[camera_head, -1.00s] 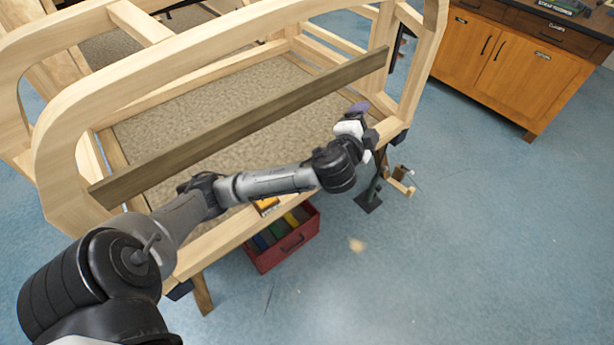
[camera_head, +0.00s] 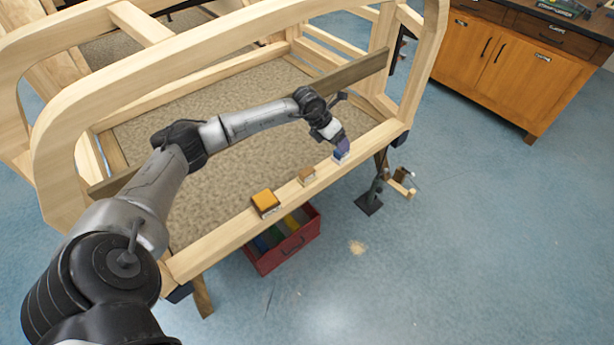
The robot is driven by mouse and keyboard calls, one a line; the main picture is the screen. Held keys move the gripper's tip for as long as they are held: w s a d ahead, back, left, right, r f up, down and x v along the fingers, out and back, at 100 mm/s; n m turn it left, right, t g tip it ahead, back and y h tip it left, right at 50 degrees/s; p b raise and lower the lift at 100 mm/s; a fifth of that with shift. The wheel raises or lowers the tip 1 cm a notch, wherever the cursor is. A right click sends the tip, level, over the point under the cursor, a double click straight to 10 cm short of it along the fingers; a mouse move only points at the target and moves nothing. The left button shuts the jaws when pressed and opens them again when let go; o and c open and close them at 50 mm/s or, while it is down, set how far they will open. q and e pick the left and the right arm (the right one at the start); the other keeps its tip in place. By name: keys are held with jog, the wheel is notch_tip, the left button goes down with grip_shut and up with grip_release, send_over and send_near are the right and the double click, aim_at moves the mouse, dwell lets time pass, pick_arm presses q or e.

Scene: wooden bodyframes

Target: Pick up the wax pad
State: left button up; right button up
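Three small blocks sit in a row on the near wooden rail: an orange block with a pale base (camera_head: 265,201), a smaller tan block (camera_head: 307,174), and a blue-and-white block (camera_head: 341,156). I cannot tell which one is the wax pad. My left gripper (camera_head: 342,146) points down at the blue-and-white block, with its purple tip touching or just above it. The tip hides part of that block, and I cannot see whether the fingers are closed. My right gripper is not in view.
The wooden bodyframe (camera_head: 220,236) has curved arches and a dark diagonal board (camera_head: 352,72) behind my arm. A red crate (camera_head: 285,255) with coloured items stands under the rail. An orange cabinet (camera_head: 505,70) is at the back right.

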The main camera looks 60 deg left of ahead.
aim_at(308, 170)
pick_arm(q)
jog(key=s+a+f+g+y, duration=0.2)
jog(key=s+a+f+g, duration=0.1)
jog(key=s+g, duration=0.3)
jog(key=shift+n+t, duration=0.3)
jog(key=shift+n, duration=0.1)
jog(key=f, duration=0.2)
jog(key=s+f+b, duration=0.1)
jog(key=f, duration=0.2)
jog(key=f+b, duration=0.1)
jog(key=f, duration=0.2)
jog(key=shift+s+a+f, duration=0.1)
jog(key=shift+s+a, duration=0.1)
jog(key=shift+w+d+f+b, duration=0.1)
jog(key=shift+f+b, duration=0.7)
jog(key=shift+f, duration=1.8)
jog(key=shift+r, duration=0.1)
jog(key=c, duration=1)
